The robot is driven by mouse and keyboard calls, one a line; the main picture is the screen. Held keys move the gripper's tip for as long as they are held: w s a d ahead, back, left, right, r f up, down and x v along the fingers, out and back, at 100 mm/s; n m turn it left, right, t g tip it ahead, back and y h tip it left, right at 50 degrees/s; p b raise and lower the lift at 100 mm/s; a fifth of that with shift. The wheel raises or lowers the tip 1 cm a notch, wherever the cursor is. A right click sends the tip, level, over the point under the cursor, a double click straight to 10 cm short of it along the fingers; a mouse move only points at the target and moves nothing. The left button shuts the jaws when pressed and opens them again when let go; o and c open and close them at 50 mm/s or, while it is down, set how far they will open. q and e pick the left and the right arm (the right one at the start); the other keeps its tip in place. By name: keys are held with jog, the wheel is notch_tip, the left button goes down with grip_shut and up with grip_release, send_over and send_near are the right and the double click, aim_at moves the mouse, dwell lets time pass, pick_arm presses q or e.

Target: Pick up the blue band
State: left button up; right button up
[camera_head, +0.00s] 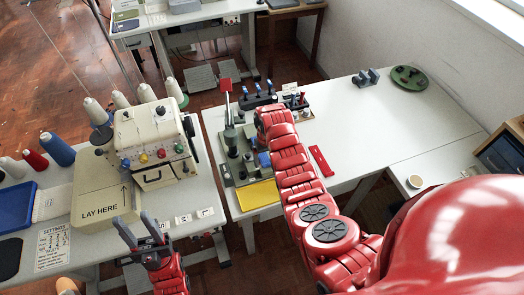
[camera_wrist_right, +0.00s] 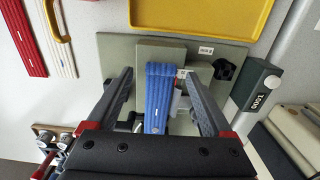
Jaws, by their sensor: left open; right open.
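The blue band (camera_wrist_right: 160,95) lies lengthwise on a grey-green block in the right wrist view. A small blue patch that looks like it shows beside my right arm in the head view (camera_head: 264,160). My right gripper (camera_wrist_right: 158,76) is open, with one finger on each side of the band and gaps between; I cannot tell the height. In the head view the right fingers are hidden behind the arm. My left gripper (camera_head: 137,222) is open and empty, by the front of the cream sewing machine (camera_head: 152,135) and its "LAY HERE" plate (camera_head: 98,205).
A yellow tray (camera_head: 258,194) lies at the front of the grey-green fixture. A red strip (camera_head: 321,160) lies right of my right arm. The white table's right part (camera_head: 385,120) is mostly clear.

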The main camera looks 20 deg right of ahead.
jog(key=shift+f, duration=0.3)
jog(key=shift+c, duration=0.2)
grip_shut()
jog(key=shift+r, duration=0.1)
